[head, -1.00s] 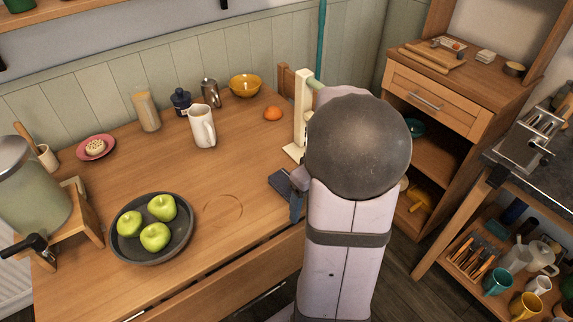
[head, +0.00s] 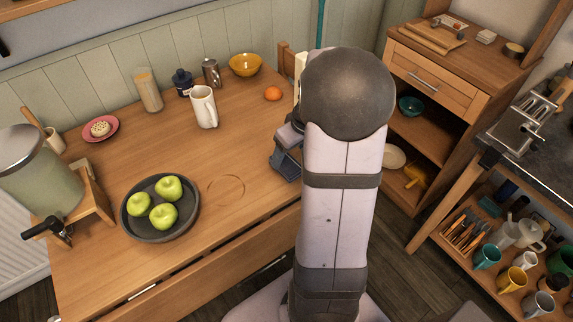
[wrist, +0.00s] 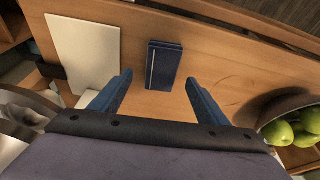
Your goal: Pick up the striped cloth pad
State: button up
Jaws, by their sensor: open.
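The striped cloth pad (wrist: 163,66) is a small dark blue rectangle with a pale stripe along it, lying on the wooden table near its edge. In the head view the pad (head: 286,168) shows only partly beside my arm. In the wrist view my gripper (wrist: 159,76) is open, its blue fingers apart on either side of the pad's near end. The pad lies between and beyond the fingertips as seen; I cannot tell the height between them. In the head view my arm hides most of my gripper.
A cream board (wrist: 84,52) lies left of the pad in the wrist view. A dark bowl (head: 132,223) of green apples stands to the left in the head view. A white jug (head: 205,106) and an orange (head: 272,94) are farther back. Bare tabletop lies between bowl and pad.

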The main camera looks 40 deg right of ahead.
aim_at(287, 163)
jog(key=shift+x, duration=2.55)
jog(key=shift+s+a, duration=0.15)
jog(key=shift+s, duration=0.05)
jog(key=c, duration=1.1)
jog(key=shift+c, duration=0.2)
notch_tip(287, 163, up, 10)
jog(key=shift+p, duration=0.3)
